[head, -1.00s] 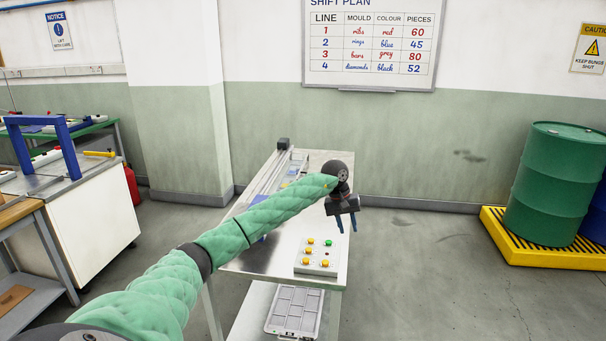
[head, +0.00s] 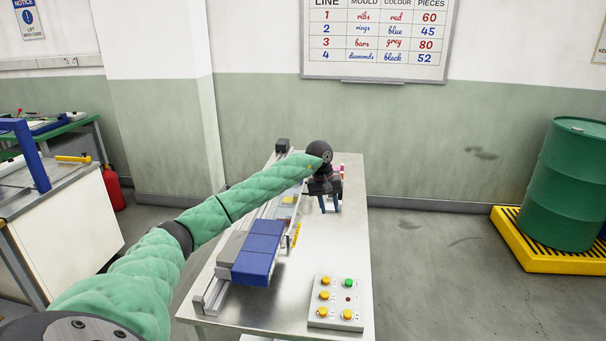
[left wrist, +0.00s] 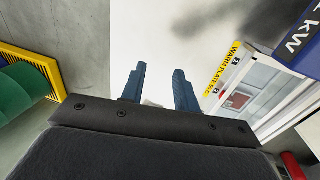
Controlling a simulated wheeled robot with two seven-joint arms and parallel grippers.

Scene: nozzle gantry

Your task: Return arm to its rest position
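My left arm reaches from the lower left across the metal table (head: 318,255) in the head view. My left gripper (head: 330,208) points down over the far part of the table. Its two blue fingers stand apart with nothing between them. The left wrist view shows the same open fingers (left wrist: 158,85) with pale table surface beyond. The gantry's long rail (head: 213,290) runs along the table's left side, with a blue box-like unit (head: 258,250) on it. My forearm hides part of the rail. My right gripper is not in view.
A button panel (head: 336,301) with yellow and green buttons sits at the table's near right. A yellow warning label (left wrist: 228,66) lies close to the fingers. A green drum (head: 562,190) on a yellow pallet (head: 530,250) stands right. The table's middle right is clear.

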